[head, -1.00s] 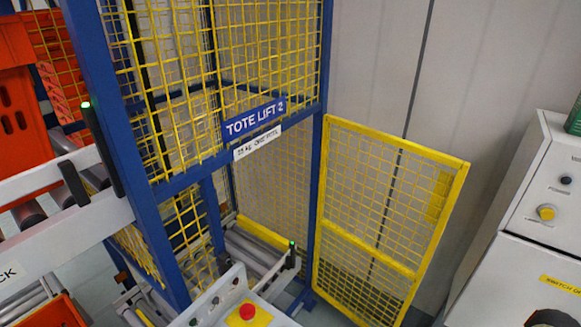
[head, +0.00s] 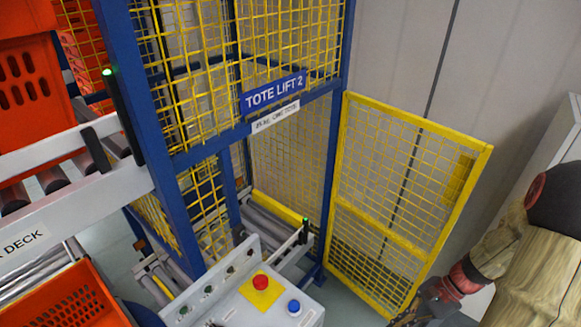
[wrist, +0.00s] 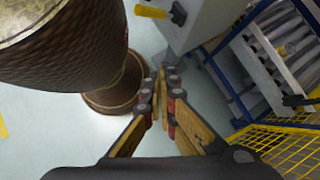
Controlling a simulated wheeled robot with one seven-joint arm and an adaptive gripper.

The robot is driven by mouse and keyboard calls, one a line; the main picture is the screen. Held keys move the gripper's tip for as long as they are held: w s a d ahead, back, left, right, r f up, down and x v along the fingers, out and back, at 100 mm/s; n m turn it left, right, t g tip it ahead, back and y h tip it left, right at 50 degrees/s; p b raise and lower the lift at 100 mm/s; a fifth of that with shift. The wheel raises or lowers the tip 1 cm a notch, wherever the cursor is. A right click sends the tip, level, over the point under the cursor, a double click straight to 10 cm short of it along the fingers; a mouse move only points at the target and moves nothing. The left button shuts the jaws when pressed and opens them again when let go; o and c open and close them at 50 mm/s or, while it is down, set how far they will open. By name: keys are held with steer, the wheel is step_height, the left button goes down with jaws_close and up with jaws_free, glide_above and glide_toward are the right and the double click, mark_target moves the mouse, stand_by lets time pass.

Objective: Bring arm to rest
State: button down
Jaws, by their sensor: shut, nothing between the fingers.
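My arm enters at the right of the head view, bent, with my gripper (head: 425,305) low at the bottom right, in front of the lower part of the yellow mesh gate. The gripper is partly cut off there. In the wrist view my gripper (wrist: 161,85) has its fingers together at the tips, with nothing between them. Pale floor shows beyond the fingertips.
The tote lift's open yellow mesh gate (head: 405,190) stands close behind my gripper. A control panel (head: 265,300) with red and blue buttons is to its left. An orange tote (head: 70,300) is at bottom left. A cabinet (head: 560,145) stands behind my arm.

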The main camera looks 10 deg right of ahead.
steer(key=a+r+n+t+h, duration=0.2)
steer(key=a+r+n, duration=0.3)
steer(key=r, duration=0.4)
steer(key=s+a+r+n+t+h, duration=0.1)
steer(key=a+r+n+t+h, duration=0.1)
steer(key=a+r+n, duration=0.3)
steer(key=a+r+n+t+h, duration=0.2)
steer(key=a+r+n, duration=0.3)
steer(key=r, duration=0.8)
steer(key=shift+s+a+r+n+h+b, duration=0.2)
steer(key=shift+s+a+n+h+b, duration=0.1)
steer(key=shift+a+h, duration=0.4)
